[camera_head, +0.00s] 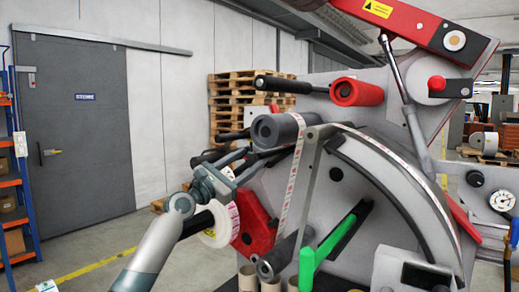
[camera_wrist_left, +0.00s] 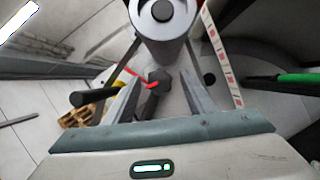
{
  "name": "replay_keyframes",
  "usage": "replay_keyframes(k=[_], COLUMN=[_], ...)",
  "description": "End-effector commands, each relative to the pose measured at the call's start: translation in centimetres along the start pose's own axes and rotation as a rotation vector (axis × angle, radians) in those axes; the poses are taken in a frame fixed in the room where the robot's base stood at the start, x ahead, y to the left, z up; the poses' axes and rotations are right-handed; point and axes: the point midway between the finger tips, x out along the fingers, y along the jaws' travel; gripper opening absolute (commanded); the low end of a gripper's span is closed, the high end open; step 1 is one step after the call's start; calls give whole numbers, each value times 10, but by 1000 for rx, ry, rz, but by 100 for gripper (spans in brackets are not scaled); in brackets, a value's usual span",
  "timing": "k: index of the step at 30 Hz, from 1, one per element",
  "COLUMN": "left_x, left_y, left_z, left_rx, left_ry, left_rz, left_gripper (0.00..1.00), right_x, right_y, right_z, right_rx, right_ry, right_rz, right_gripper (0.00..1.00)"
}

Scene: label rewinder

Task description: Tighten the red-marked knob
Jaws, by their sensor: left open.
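The knob (camera_wrist_left: 158,80) is a small dark lobed knob in the left wrist view, with a thin red mark curving beside it. It sits between the two fingers of my left gripper (camera_wrist_left: 160,88), which are apart on either side of it. I cannot tell whether either finger touches it. In the head view my left gripper (camera_head: 237,172) is at the left side of the label rewinder (camera_head: 345,185), just below a grey roller (camera_head: 268,132). The knob is not clearly visible there, around the gripper and rods. My right gripper is not in view.
Dark rods project left near my gripper. A label roll (camera_head: 222,222) and a red part (camera_head: 254,224) lie below it. A printed label strip (camera_head: 291,185) runs down from the roller. A green handle (camera_head: 309,268) is lower right. Open floor lies to the left.

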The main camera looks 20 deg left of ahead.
Motion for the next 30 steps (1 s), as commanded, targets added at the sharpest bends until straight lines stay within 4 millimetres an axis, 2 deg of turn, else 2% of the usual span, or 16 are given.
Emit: replay_keyframes(k=[3,9,15,25,30], left_x=[23,47,58,59,59], left_y=[1,1,1,0,0], left_z=[2,1,0,0,0], left_rx=[-3,-2,0,0,0], left_ry=[-1,0,-1,0,0], left_rz=[1,0,1,1,1], left_gripper=[50,50,50,50,10], right_x=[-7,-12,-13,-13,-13], right_y=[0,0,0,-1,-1], right_z=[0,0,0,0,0], right_rx=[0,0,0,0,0], right_ry=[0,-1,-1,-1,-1], right_rz=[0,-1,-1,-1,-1], right_gripper=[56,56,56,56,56])
